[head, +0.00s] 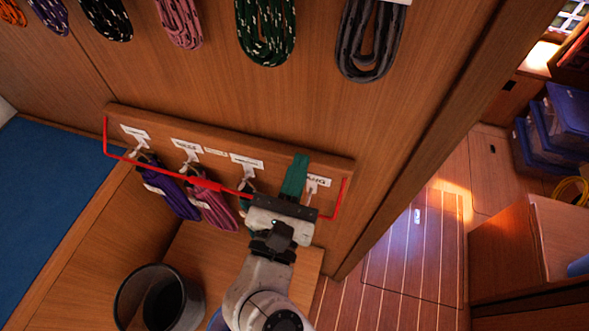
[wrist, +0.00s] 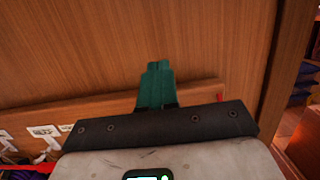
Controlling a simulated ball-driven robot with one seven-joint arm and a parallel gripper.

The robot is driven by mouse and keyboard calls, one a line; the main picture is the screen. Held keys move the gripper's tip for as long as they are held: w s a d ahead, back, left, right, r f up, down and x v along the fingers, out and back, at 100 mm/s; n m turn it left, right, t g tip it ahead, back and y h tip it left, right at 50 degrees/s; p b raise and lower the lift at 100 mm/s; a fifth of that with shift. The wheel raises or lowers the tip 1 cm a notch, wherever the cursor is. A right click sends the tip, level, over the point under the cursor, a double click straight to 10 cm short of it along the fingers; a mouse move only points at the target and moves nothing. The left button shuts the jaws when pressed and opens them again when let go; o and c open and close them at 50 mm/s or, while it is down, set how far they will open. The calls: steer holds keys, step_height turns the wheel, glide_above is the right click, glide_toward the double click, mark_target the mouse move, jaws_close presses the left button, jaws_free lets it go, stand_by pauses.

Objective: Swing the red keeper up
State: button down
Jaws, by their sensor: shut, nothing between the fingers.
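The red keeper (head: 205,184) is a thin bar with a thicker grip in the middle. In the head view it stands across the front of the wooden hook board (head: 225,140), in front of the hanging coils, with both ends bent up to the board. My gripper (head: 299,160) has teal fingers, shut together and empty. It is at the right part of the board, and its body covers part of the bar there. In the wrist view the fingers (wrist: 158,65) point up against the panel, with a bit of red bar at the lower left. I cannot tell whether my gripper touches the bar.
Purple (head: 172,193) and pink (head: 212,208) coils hang behind the bar; another is mostly hidden. More coils hang above, including a green one (head: 265,30). A dark bin (head: 128,300) stands lower left, beside a blue cushion (head: 50,185).

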step_height(320, 180, down, 9)
steer(key=s+b, duration=0.2)
steer(key=b, duration=0.1)
steer(key=shift+a, duration=0.45)
